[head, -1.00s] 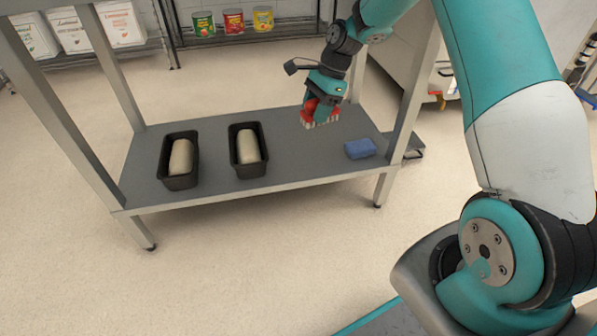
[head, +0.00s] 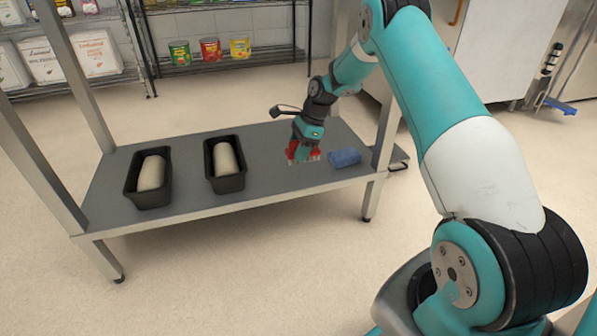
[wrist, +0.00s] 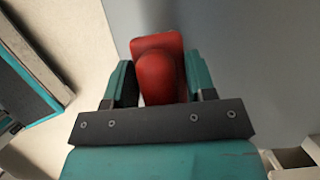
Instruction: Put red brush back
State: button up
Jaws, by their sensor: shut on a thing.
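The red brush (head: 292,152), with pale bristles pointing down, is in my gripper (head: 303,151).
Two black loaf tins (head: 148,180) (head: 224,165) with pale dough stand on the shelf's left and middle. Metal table legs (head: 386,130) rise at the shelf corners. A wire rack with cans (head: 210,48) stands at the back. The floor in front is clear.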

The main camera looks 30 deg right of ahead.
notch_tip(320, 180, down, 5)
jog(key=b, duration=0.2)
jog(key=shift+b, duration=0.4)
jog(key=shift+r, duration=0.1)
jog(key=o, duration=0.9)
